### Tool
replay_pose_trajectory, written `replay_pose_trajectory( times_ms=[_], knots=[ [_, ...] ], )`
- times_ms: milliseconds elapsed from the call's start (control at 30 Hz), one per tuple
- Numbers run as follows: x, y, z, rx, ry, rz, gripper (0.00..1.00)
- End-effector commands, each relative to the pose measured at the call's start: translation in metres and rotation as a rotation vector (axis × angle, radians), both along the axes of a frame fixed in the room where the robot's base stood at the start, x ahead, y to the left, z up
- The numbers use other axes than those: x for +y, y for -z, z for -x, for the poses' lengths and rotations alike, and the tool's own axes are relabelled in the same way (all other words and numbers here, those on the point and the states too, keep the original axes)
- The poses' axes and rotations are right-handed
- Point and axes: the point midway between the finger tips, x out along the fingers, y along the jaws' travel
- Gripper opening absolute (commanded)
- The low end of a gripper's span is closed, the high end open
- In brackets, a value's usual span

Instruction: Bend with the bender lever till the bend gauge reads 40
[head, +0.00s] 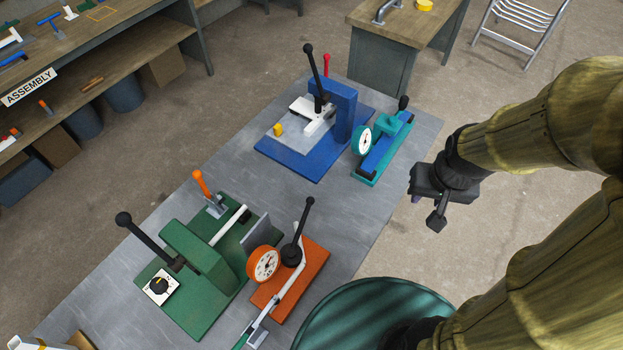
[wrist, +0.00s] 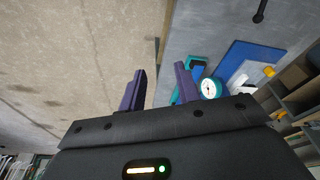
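An orange-based fixture (head: 314,262) on the grey bench carries a round white dial with an orange rim (head: 264,264), a black-knobbed lever (head: 303,228) standing nearly upright, and a pale rod across it. It looks like the bender with its gauge; the dial's reading is too small to tell. My gripper (head: 426,210) is off the bench's right edge, well apart from the lever. In the wrist view my gripper (wrist: 160,75) shows two purple fingers spread apart with nothing between them.
A green machine (head: 200,260) with a black lever and knob stands left of the orange fixture. A blue press (head: 335,110) and a teal fixture with a dial (head: 385,145) stand farther back. A teal round surface (head: 370,310) is at the bottom. Floor lies open right of the bench.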

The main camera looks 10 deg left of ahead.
Motion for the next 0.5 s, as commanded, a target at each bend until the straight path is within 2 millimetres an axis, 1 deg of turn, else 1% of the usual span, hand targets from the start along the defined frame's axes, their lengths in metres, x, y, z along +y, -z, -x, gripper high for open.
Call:
replay_pose_trajectory(
  times_ms=[67,167,267,367,400,467,500],
  knots=[
    [0.009,-0.001,-0.009,0.013,0.000,-0.005,0.33],
    [0.029,0.002,-0.026,0.036,0.004,-0.016,0.33],
    [0.057,0.009,-0.045,0.066,0.016,-0.026,0.33],
    [0.089,0.022,-0.061,0.099,0.030,-0.032,0.33],
    [0.103,0.027,-0.067,0.112,0.037,-0.033,0.33],
    [0.124,0.037,-0.072,0.131,0.047,-0.034,0.33],
    [0.139,0.044,-0.075,0.143,0.053,-0.033,0.33]
  ],
)
